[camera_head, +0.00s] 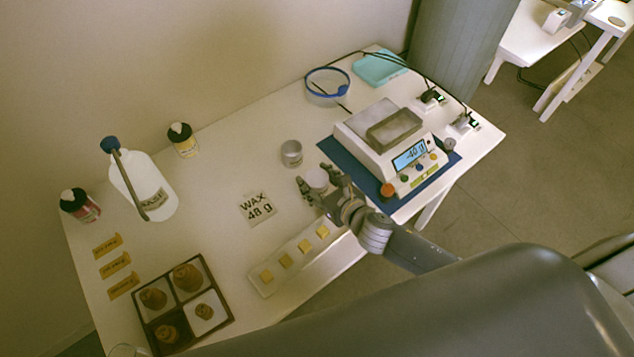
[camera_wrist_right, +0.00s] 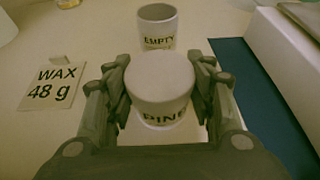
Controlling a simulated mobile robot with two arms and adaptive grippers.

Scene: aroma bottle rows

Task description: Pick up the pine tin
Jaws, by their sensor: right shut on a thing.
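The pine tin (camera_wrist_right: 160,92) is a pale round tin with a "PINE" label, seen between the fingers of my right gripper (camera_wrist_right: 160,100) in the wrist view. In the head view the tin (camera_head: 317,179) sits in my right gripper (camera_head: 320,187), which is shut on it, near the middle of the table. I cannot tell whether the tin's base touches the table. A grey tin labelled "EMPTY" (camera_wrist_right: 157,27) stands just beyond it; it also shows in the head view (camera_head: 291,153). My left gripper is not in view.
A scale (camera_head: 395,145) reading -40 g stands on a blue mat (camera_head: 336,156) to the right. A "WAX 48 g" card (camera_head: 257,207) lies left of the gripper. A white strip with several yellow cubes (camera_head: 268,287) lies in front. Bottles and a compartment tray (camera_head: 151,325) are at left.

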